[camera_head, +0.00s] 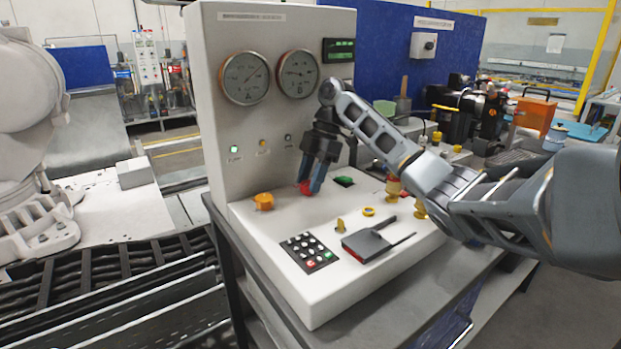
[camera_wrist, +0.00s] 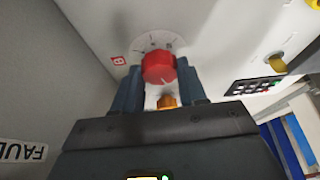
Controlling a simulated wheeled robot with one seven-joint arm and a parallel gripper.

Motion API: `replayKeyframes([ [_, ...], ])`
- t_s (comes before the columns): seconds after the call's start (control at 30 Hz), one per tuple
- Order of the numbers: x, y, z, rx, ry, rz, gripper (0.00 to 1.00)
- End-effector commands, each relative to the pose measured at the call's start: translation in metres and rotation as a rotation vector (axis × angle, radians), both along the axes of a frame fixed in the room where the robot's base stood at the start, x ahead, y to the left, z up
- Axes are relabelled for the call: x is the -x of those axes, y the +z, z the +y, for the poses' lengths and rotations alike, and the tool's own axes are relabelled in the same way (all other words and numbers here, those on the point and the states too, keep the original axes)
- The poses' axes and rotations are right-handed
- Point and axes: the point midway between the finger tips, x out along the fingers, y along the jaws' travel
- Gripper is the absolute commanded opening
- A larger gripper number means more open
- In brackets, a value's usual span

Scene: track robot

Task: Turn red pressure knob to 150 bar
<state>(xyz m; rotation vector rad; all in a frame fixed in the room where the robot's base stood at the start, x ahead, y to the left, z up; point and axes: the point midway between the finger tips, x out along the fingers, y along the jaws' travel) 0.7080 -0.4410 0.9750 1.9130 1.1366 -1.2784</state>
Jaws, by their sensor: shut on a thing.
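The red knob (camera_wrist: 158,68) sits on the white panel with a dial scale around it and a red label marked B (camera_wrist: 118,60) beside it. My gripper (camera_head: 309,187) points down at the knob, which shows as a small red patch (camera_head: 305,188) between the fingers in the head view. In the wrist view the two fingers of my gripper (camera_wrist: 160,82) stand on either side of the knob, shut on it. Two round gauges, A (camera_head: 245,78) and B (camera_head: 298,73), are on the upright panel. Their readings are too small to tell.
An orange knob (camera_head: 264,201) is left of my gripper. A green button (camera_head: 344,181) is right of it. A keypad (camera_head: 309,251), a dark flat device (camera_head: 369,245) and yellow fittings (camera_head: 340,225) stand nearer the front. Part of the console's front left is clear.

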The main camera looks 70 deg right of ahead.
Motion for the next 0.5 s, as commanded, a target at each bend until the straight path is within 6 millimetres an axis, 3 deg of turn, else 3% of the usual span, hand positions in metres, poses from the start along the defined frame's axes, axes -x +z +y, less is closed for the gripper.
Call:
replayKeyframes([
  [0.23,-0.0001,0.0002,-0.0001,0.000,0.000,-0.001,0.11],
  [0.5,0.0000,0.0009,0.0008,-0.001,-0.033,-0.001,0.11],
])
